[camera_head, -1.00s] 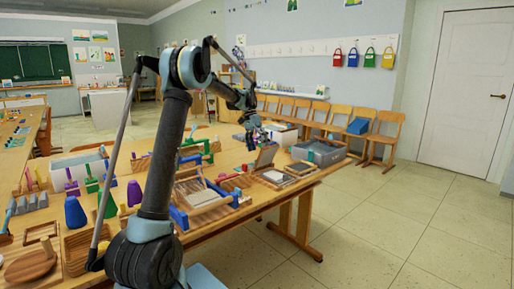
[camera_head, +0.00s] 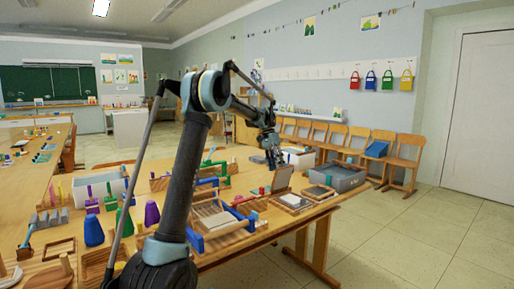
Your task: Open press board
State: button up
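Two things on the near wooden table could be the press board, and I cannot tell which. One is a small wooden board (camera_head: 292,202) with a grey panel (camera_head: 283,178) standing steeply up at its back edge. The other is a wooden frame with blue end parts (camera_head: 228,227), lying left of it and nearer to me. My gripper (camera_head: 274,164) hangs over the table, just up and left of the grey panel in the picture. It is small and dark here, so its finger opening and any contact with the panel are unclear.
A grey box (camera_head: 340,177) stands at the table's right end, beside a flat framed board (camera_head: 318,192). Purple and green cones (camera_head: 93,231) and wooden trays crowd the left. My arm hides part of the table. Chairs (camera_head: 405,160) line the wall; the floor at right is clear.

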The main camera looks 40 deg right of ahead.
jog(key=w+r, duration=0.4)
jog(key=w, duration=0.4)
jog(key=w+d+r, duration=0.1)
jog(key=w+r, duration=0.3)
jog(key=w, duration=0.3)
jog(key=shift+w, duration=0.4)
dwell(1.4)
jog(key=shift+d+r, duration=0.1)
jog(key=shift+r, duration=0.05)
jog(key=v, duration=0.7)
jog(key=shift+r, duration=0.15)
dwell(0.4)
jog(key=shift+w, duration=0.15)
dwell(0.3)
